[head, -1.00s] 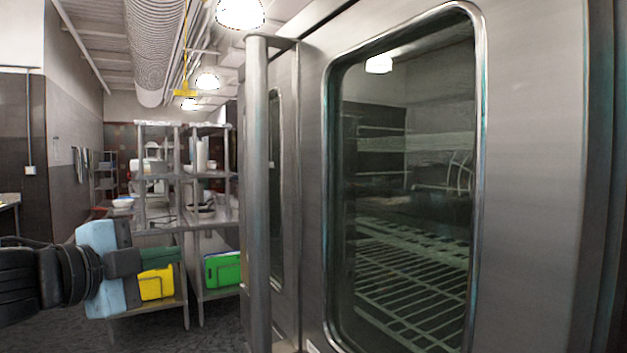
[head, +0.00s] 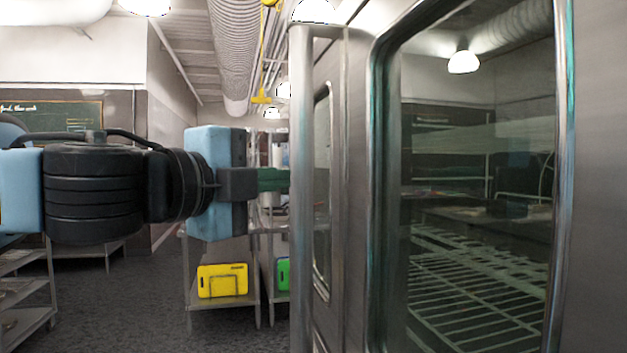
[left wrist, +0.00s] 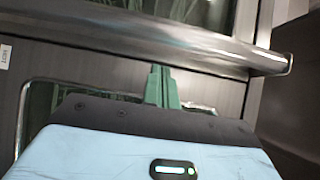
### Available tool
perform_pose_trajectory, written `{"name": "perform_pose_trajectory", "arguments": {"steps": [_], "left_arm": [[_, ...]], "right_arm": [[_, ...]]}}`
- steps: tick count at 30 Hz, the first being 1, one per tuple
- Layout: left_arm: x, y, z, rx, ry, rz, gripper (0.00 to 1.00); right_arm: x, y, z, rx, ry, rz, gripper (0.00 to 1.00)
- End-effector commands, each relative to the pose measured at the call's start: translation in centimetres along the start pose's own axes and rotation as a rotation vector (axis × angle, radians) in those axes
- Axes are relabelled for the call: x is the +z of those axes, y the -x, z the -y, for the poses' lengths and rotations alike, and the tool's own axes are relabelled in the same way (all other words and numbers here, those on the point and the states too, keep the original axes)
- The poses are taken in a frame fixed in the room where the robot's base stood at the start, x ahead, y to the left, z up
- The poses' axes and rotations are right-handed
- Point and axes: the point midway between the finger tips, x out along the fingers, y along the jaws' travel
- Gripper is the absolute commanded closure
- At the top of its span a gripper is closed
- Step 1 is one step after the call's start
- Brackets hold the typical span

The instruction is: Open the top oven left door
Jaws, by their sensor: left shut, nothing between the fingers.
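The steel oven fills the right of the head view. Its near door (head: 385,200) has a large window with wire racks behind it, and a second, narrower window (head: 322,190) shows further left. Both doors look shut. A vertical bar handle (head: 302,120) stands out in front of them; it crosses the top of the left wrist view (left wrist: 215,48). My left gripper (head: 287,180) comes in from the left, its green fingers shut and empty, tips at the handle's left edge. In the left wrist view the fingertips (left wrist: 161,68) lie just below the bar; contact is unclear. My right gripper is out of view.
Another metal shelf (head: 30,318) stands at the lower left. The grey floor (head: 130,310) between them is open.

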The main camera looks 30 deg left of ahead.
Motion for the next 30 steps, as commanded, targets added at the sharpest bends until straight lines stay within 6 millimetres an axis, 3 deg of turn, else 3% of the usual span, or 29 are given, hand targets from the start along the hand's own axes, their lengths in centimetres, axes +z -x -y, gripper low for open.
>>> {"name": "perform_pose_trajectory", "arguments": {"steps": [6,15,30], "left_arm": [[0.0,-3.5,-0.4,0.007,0.000,0.000,1.00],[0.0,-7.0,-0.2,0.003,0.002,0.000,1.00],[0.0,-7.8,0.0,-0.001,0.001,-0.002,1.00]], "right_arm": [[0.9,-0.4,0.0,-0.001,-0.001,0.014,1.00],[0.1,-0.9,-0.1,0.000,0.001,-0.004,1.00],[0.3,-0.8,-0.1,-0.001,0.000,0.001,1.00]]}}
